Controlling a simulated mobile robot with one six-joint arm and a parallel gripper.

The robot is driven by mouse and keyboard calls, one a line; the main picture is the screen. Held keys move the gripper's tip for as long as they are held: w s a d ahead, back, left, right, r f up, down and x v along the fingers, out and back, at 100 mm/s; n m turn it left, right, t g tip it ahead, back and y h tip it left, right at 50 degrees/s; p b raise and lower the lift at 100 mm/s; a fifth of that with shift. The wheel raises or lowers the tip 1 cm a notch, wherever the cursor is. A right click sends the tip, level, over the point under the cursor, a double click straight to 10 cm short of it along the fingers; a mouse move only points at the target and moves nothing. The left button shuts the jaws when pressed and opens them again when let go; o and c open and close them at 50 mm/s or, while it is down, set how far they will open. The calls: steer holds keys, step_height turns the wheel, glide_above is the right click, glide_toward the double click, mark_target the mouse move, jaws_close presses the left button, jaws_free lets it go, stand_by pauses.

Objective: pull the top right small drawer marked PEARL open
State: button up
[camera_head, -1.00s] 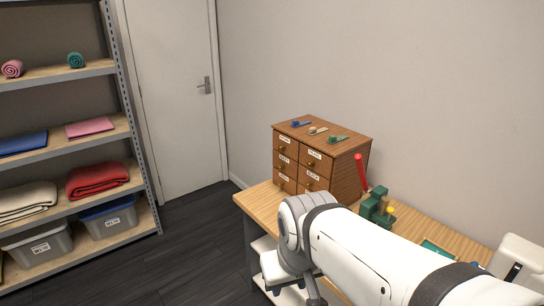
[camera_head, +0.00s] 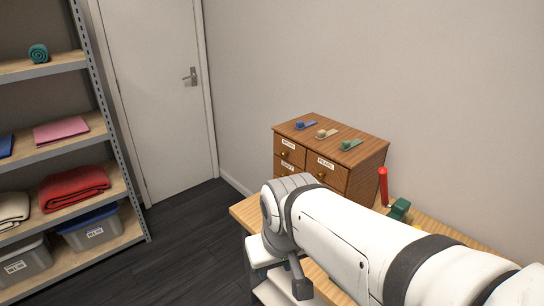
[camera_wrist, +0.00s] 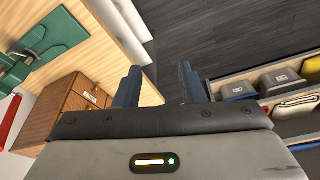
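The small wooden drawer cabinet (camera_head: 345,147) stands on the workbench at the wall, with brass knobs and white labels. Its top right drawer (camera_head: 325,172), with a label that appears to read PEARL, looks shut in the head view. In the wrist view, part of the cabinet (camera_wrist: 62,112) shows at the left, tilted, beside my gripper. My gripper (camera_wrist: 158,84) is open, its two dark fingers apart with nothing between them, pointing over the dark floor. In the head view, my gripper's fingers are not clearly visible.
Small tools with blue, cream and green parts lie on top of the cabinet. A shelf rack (camera_head: 95,130) stands at the left, with open dark floor (camera_head: 195,240) between.

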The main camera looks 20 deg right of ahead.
steer(key=shift+w+a, duration=0.15)
steer(key=shift+w, duration=0.1)
steer(key=shift+r, duration=0.1)
